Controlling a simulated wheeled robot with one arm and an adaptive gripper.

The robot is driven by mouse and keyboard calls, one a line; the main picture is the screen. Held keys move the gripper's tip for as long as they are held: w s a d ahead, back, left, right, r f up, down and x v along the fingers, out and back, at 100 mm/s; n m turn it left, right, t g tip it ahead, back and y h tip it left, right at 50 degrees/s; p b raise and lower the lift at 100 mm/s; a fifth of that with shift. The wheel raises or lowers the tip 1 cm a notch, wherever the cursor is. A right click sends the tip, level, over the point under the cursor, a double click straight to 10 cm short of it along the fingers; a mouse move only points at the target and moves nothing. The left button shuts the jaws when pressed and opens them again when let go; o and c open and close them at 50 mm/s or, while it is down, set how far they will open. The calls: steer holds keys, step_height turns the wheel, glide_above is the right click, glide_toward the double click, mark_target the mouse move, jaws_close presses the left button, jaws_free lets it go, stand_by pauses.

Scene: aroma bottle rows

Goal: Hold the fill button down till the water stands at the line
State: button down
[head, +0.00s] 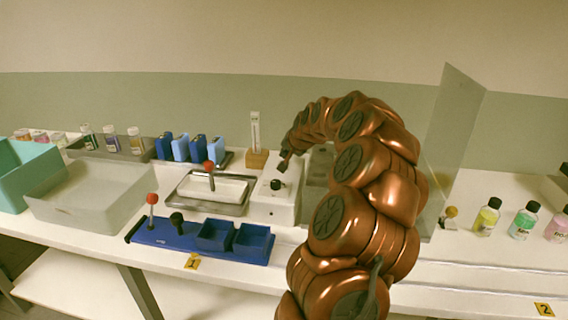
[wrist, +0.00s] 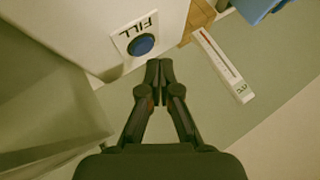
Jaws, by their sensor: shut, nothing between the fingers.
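The blue fill button (wrist: 141,45) sits on a white plate marked FILL (wrist: 126,38), on the side of a white housing, in the wrist view. My gripper (wrist: 159,64) is shut and empty, its tips just below and to the right of the button in that picture. They appear apart from it; the depth gap is hard to judge. In the head view my gripper (head: 284,164) is above the white housing (head: 272,207), which has a black knob (head: 277,185) on top. The button is not visible there. I cannot make out a water level or line in either view.
A thermometer on a wooden block (head: 257,159) stands behind the housing. A metal tray (head: 238,208) and a blue rack (head: 165,236) are to the left. A clear upright panel (head: 452,145) and several bottles, one yellow (head: 487,218), are right of my arm.

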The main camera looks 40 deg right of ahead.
stand_by(0.7)
steer(key=shift+f+b, duration=0.35)
steer(key=shift+f, duration=0.1)
